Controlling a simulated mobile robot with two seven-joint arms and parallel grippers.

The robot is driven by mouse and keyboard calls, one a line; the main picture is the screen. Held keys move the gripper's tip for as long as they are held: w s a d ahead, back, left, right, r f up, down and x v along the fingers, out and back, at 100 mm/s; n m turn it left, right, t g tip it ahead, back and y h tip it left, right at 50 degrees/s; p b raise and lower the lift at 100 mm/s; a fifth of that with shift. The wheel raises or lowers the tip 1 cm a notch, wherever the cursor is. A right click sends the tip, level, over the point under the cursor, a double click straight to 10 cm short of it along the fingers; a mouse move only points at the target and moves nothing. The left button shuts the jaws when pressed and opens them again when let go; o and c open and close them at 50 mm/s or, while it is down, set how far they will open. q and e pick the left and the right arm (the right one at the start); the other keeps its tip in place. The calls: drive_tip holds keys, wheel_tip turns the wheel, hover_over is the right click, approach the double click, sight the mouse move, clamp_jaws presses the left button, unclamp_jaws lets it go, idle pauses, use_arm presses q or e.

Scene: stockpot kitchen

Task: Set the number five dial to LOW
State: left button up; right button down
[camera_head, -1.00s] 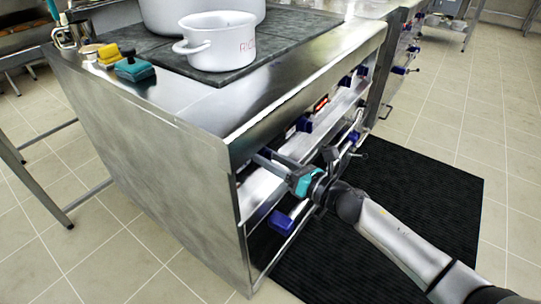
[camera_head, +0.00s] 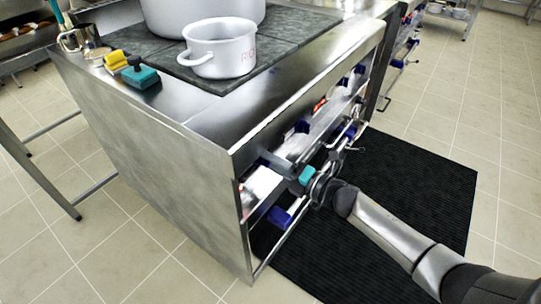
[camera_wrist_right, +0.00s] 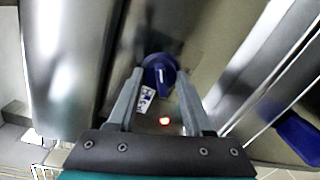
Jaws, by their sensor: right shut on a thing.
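A blue dial (camera_wrist_right: 160,70) with a pale pointer line sits on the steel front panel in the right wrist view. My right gripper (camera_wrist_right: 159,80) has its fingers on either side of this dial and is shut on it. A small white label and a lit red lamp (camera_wrist_right: 164,121) show just below it. The dial's number and setting words are too small to read. In the head view my right gripper (camera_head: 268,162) reaches the panel near the stove's close corner, and its fingers hide the dial. My left gripper is not in view.
Other blue dials (camera_head: 303,126) line the stove front, and a lower blue knob (camera_head: 281,217) sits below my gripper. A rail runs along the front. A white pot (camera_head: 220,50) stands on the dark cooktop, beside a teal sponge (camera_head: 141,77). A black mat (camera_head: 400,190) covers the floor.

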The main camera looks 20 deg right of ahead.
drive_tip(key=m+p, duration=0.2)
drive_tip(key=m, duration=0.2)
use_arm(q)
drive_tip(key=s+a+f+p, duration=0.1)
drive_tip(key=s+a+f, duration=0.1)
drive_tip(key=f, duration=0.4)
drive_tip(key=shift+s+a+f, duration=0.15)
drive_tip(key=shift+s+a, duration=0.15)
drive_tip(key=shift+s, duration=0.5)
use_arm(e)
drive_tip(key=shift+d+m+g+y, duration=0.1)
drive_tip(key=shift+m+g+y, duration=0.2)
drive_tip(key=shift+m, duration=2.2)
drive_tip(key=shift+c, duration=1.5)
unclamp_jaws()
